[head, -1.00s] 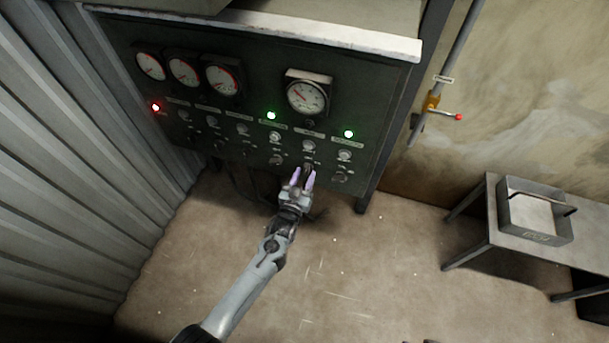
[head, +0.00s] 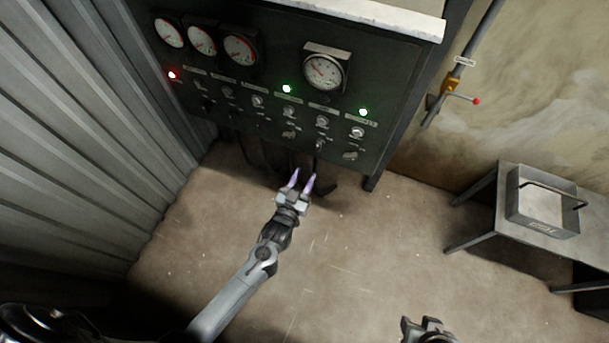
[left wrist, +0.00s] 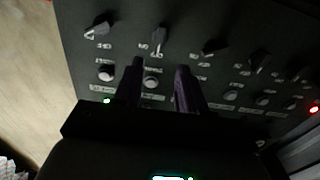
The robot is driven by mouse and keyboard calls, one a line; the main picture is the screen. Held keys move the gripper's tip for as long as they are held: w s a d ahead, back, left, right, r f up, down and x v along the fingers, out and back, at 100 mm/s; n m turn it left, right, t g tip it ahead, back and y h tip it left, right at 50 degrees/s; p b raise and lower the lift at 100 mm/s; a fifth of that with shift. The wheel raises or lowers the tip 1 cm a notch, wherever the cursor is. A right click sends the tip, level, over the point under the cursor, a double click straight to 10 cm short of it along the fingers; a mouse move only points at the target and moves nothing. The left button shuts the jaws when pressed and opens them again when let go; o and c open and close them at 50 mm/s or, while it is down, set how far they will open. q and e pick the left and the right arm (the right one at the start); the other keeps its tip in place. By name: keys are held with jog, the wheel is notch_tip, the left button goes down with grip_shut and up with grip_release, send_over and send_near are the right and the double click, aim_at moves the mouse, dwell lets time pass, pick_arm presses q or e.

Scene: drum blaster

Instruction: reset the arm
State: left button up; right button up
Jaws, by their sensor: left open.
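My left gripper (head: 302,180) is open and empty, with two purple fingers pointing up toward the control panel (head: 270,65). In the head view it shows just below the panel's lower edge, apart from the knobs. In the left wrist view the open fingers (left wrist: 160,68) show dark against the panel's switches and buttons, with nothing between them that they hold. My right gripper (head: 428,328) shows only in part at the bottom edge of the head view; its fingers are too unclear to read.
The panel carries round gauges (head: 324,71), a lit red lamp (head: 172,75) and two lit green lamps. A red-tipped valve lever (head: 463,97) is on the right wall. A metal box (head: 540,218) stands on a table at right. The floor between is clear.

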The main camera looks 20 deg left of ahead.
pick_arm(q)
jog(key=s+a+f, duration=0.2)
jog(key=s+f, duration=0.1)
jog(key=s, duration=0.2)
jog(key=s+a+r+m+g+p, duration=0.1)
jog(key=s+r+g, duration=0.35)
jog(key=s, duration=0.25)
jog(key=s+r+m+g+h, duration=0.1)
jog(key=s+r+g, duration=0.2)
jog(key=s+g, duration=0.3)
jog(key=s+a+r+m+g+p, duration=0.1)
jog(key=s+r+g, duration=0.3)
jog(key=s, duration=0.4)
notch_tip(320, 180, up, 27)
jog(key=p, duration=2.6)
jog(key=shift+d+f, duration=0.15)
jog(key=shift+d, duration=0.15)
